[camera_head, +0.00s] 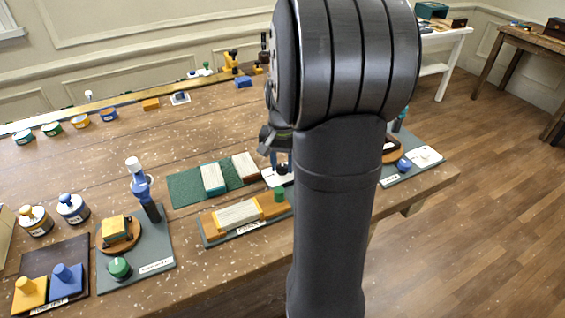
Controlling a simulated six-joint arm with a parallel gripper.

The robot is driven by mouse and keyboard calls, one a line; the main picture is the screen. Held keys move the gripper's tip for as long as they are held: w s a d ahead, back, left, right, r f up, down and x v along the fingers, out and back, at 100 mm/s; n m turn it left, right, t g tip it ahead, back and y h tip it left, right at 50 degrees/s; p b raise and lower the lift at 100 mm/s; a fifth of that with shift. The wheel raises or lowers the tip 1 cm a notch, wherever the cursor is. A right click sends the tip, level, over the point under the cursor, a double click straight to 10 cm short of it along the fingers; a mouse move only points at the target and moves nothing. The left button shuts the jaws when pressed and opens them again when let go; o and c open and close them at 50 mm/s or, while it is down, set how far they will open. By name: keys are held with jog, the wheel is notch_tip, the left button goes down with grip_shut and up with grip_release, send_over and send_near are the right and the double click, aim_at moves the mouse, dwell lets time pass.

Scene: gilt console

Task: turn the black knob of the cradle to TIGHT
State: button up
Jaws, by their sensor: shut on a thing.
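My gripper (280,160) points down beside my dark arm link, which hides part of it. It appears shut on a small black knob (282,169), with the fingertips right at the knob. The knob stands above a pale plate (270,179) carrying dark marks too small to read. My arm covers what lies to the right, so the rest of this cradle and the knob's exact setting cannot be made out.
In front is an orange cradle (273,208) with a whitish block and a green knob (279,194). A green mat (184,189) with two blocks lies left. Another station (416,168) with a blue knob stands right.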

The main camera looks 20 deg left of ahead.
jog(key=shift+m, duration=2.2)
jog(key=o, duration=1)
notch_tip(320, 180, up, 18)
jog(key=shift+f, duration=0.25)
jog(key=shift+f, duration=0.1)
notch_tip(320, 180, down, 17)
jog(key=shift+f, duration=0.15)
